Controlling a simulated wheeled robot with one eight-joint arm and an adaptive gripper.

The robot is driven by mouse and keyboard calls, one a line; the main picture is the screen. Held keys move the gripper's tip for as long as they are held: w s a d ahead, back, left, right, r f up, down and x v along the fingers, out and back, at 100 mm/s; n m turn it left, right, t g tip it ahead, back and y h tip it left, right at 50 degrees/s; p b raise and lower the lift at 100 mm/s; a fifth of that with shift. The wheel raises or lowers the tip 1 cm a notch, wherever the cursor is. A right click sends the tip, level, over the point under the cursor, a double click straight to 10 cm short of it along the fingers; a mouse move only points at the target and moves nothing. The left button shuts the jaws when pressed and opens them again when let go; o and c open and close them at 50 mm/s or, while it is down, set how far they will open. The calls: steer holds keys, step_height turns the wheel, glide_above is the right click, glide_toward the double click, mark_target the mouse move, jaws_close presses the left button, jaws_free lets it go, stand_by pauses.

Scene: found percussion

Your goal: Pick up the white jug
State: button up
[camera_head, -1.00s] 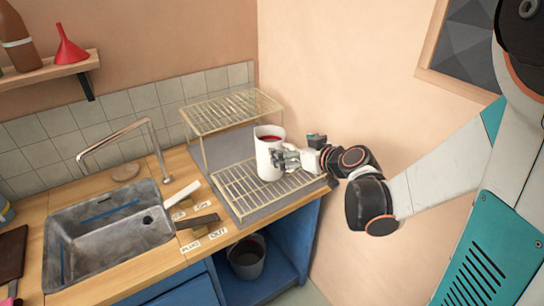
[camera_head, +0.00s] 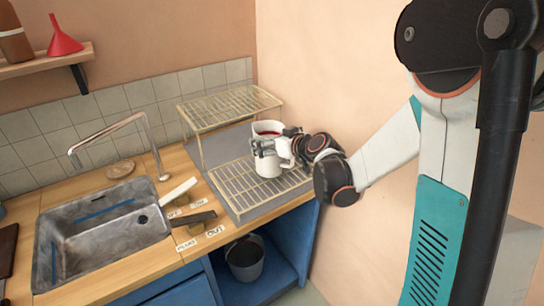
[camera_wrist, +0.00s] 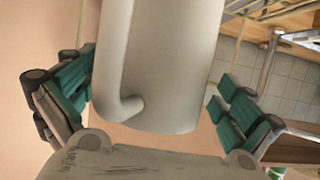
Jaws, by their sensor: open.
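The white jug (camera_head: 268,169) stands upright on the lower wire rack at the counter's right end, with something red inside its top. My gripper (camera_head: 273,147) is at the jug's upper part, reaching in from the right, and hides part of its side. In the wrist view the jug (camera_wrist: 175,65) fills the middle, its handle (camera_wrist: 122,60) on the left side. My gripper (camera_wrist: 155,80) is open, with one green-padded finger on each side of the jug. Small gaps seem to show between the pads and the jug.
The wire rack (camera_head: 238,187) has a raised upper shelf (camera_head: 230,108) behind the jug. A metal sink (camera_head: 100,235) with a tap (camera_head: 145,125) lies to the left. White and dark handled items rest between sink and rack. A grey bucket (camera_head: 246,260) stands below. The wall is close on the right.

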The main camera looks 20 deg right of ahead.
steer(key=shift+r, duration=0.1)
steer(key=shift+c, duration=0.6)
steer(key=c, duration=1.4)
steer(key=shift+r, duration=0.1)
